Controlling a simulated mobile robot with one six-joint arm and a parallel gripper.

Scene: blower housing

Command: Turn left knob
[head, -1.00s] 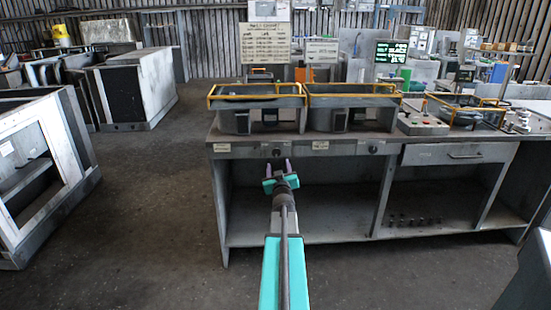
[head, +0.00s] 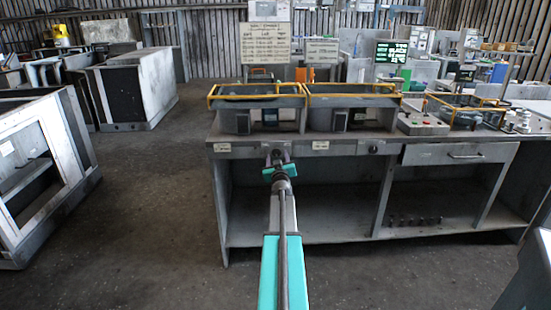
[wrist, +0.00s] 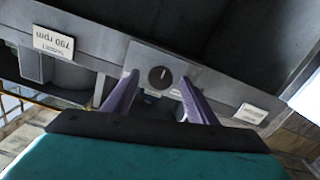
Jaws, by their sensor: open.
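The left knob (wrist: 160,77) is a round dark dial with a light pointer mark, set on a grey plate on the bench's front panel. In the wrist view it lies between the two purple fingertips of my gripper (wrist: 159,82). The fingers are open, one on each side of the knob, and I see no contact. In the head view my gripper (head: 278,160) is at the front panel and largely covers the left knob. The right knob (head: 373,149) is farther right on the same panel.
The grey bench (head: 335,149) carries two yellow-rimmed housings (head: 257,97) (head: 352,97) above the panel. A drawer (head: 460,154) is at the right.

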